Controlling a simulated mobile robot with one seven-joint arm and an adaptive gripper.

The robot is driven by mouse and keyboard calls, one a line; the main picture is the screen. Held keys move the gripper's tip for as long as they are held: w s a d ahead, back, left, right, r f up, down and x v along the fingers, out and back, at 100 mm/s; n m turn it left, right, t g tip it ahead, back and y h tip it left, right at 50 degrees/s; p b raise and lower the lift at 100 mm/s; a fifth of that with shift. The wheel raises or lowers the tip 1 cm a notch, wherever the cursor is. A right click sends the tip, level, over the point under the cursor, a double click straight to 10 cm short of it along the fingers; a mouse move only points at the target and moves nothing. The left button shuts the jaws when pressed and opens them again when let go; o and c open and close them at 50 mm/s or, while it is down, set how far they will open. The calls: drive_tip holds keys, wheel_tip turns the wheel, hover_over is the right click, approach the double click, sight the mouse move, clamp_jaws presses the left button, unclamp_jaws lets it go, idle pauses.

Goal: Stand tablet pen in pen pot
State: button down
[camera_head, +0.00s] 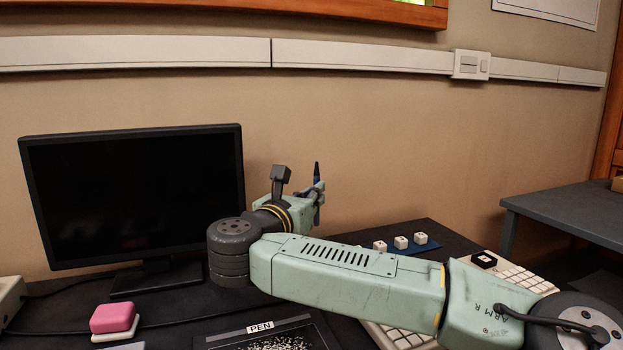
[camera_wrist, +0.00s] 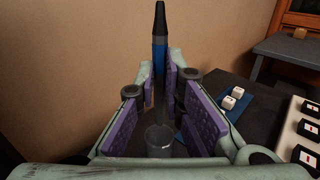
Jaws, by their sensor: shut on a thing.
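The tablet pen (camera_wrist: 160,50) is dark with a blue section and stands about upright between the finger pads of my gripper (camera_wrist: 161,82) in the wrist view. The gripper is shut on it. In the head view the dark pen (camera_head: 317,172) sticks up above my gripper (camera_head: 318,194), in front of the wall. A clear, cup-like thing (camera_wrist: 159,139), which looks like the pen pot, shows low between the fingers in the wrist view. I cannot tell whether the pen's lower end is inside it. My arm hides that spot in the head view.
A monitor (camera_head: 135,190) stands left of my gripper. A tray with a PEN label (camera_head: 261,327) lies at the front, with a pink block (camera_head: 113,317) to its left. White cubes on a blue mat (camera_head: 405,249) and a keyboard (camera_head: 515,280) lie to the right.

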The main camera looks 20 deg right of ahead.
drive_tip(key=shift+f+b, duration=2.85)
drive_tip(key=shift+b, duration=1.75)
drive_tip(key=c, duration=1.6)
unclamp_jaws()
drive_tip(key=v, duration=1.2)
